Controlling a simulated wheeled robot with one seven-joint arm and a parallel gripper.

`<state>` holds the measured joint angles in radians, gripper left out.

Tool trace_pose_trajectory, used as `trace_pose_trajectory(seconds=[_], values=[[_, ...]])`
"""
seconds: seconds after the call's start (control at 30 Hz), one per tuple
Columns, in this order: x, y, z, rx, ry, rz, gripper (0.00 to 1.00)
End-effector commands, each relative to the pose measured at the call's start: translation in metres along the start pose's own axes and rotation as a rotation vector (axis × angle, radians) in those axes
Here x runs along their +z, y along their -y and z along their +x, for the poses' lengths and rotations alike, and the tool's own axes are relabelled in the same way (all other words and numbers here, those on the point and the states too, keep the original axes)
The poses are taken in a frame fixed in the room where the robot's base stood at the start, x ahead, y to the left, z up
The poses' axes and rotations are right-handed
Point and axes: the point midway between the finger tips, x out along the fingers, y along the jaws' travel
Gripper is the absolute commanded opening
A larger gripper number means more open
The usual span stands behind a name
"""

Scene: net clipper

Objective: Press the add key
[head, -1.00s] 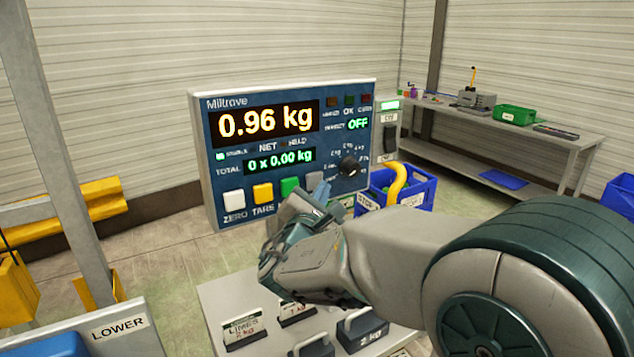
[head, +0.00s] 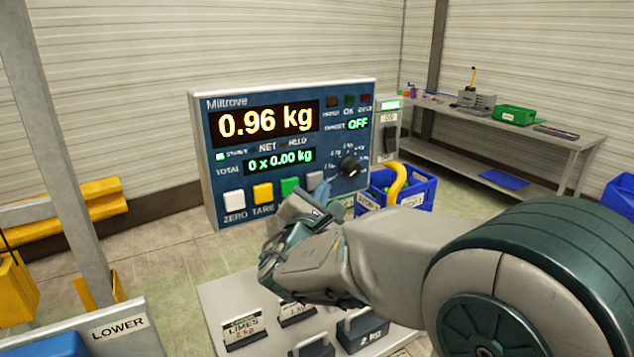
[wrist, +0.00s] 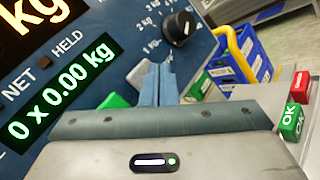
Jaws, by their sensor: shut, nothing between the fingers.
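The scale panel (head: 205,165) reads 0.96 kg on its large display (head: 265,121) and "0 x 0.00 kg" on the TOTAL line (head: 279,161). Its bottom key row has a white ZERO key (head: 233,202), a yellow TARE key (head: 262,193), a green key (head: 289,186) and a grey key (head: 314,180). The labels under the green and grey keys are hidden by my arm, so I cannot read which says add. My gripper (head: 325,188) is shut and empty, its tips close to the grey key. In the wrist view the fingers (wrist: 158,72) partly cover the grey key (wrist: 139,74), beside the green key (wrist: 116,101); contact cannot be told.
A black selector knob (head: 349,167) sticks out right of the keys. A blue crate (head: 425,191) with a yellow handle stands behind at right. Weights (head: 362,332) and price cards (head: 244,331) stand on the surface below my arm.

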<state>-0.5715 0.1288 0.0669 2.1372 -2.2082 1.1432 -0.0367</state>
Motion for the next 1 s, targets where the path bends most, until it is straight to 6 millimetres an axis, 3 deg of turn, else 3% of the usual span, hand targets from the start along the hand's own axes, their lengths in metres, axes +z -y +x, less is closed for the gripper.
trace_pose_trajectory(seconds=[1.0], values=[[-0.0039,-0.0042,0.0049,0.0,0.0,0.0,0.0]])
